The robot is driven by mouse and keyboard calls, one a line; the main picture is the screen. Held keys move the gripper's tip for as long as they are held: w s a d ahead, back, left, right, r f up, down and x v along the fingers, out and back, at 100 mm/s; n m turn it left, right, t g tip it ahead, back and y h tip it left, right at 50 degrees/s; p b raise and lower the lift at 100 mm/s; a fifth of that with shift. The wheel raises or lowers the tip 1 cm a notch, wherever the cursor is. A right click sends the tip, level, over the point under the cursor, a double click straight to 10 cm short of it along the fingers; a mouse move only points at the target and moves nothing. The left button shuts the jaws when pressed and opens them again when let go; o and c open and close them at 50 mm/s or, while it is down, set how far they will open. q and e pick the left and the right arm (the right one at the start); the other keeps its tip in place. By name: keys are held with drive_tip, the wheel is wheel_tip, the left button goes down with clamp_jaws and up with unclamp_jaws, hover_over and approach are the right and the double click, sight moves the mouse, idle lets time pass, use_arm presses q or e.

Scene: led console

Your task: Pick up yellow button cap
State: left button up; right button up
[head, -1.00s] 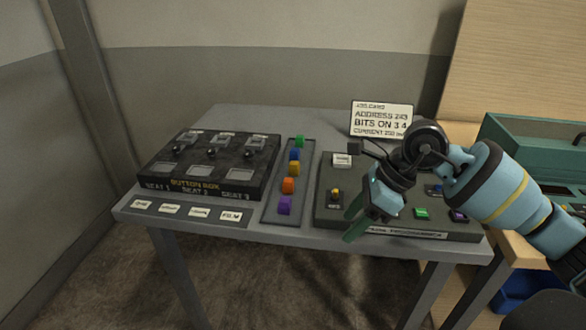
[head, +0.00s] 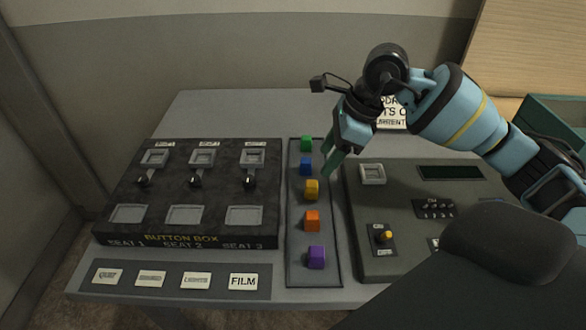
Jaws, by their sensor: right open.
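The yellow button cap (head: 312,189) sits in the middle of a column of coloured caps on a narrow dark tray (head: 296,262). A blue cap (head: 306,166) is just behind it and an orange cap (head: 312,221) just in front. My right gripper (head: 331,165) is open, above the tray's right edge, behind and to the right of the yellow cap, and apart from it. Its fingers point down and to the left. My left gripper is not in view.
A green cap (head: 306,143) and a purple cap (head: 316,257) end the column. The black button box (head: 187,226) stands left of the tray, a grey console (head: 368,215) right of it. A label strip (head: 263,270) lies in front. A card (head: 393,114) is partly hidden behind my arm.

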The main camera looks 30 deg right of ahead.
sight(313, 183)
drive_tip(key=shift+x, duration=1.25)
drive_tip(key=shift+a+f, duration=0.1)
drive_tip(key=shift+f, duration=0.15)
drive_tip(key=x, duration=0.4)
drive_tip(key=shift+s+f+p, duration=0.1)
drive_tip(key=shift+s+p, duration=0.15)
drive_tip(key=shift+p, duration=0.1)
drive_tip(key=shift+w+a+f, duration=0.1)
drive_tip(key=shift+a+f, duration=0.05)
drive_tip(key=shift+f, duration=0.15)
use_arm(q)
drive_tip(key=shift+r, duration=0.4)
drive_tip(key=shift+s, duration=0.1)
use_arm(e)
drive_tip(key=shift+c, duration=0.2)
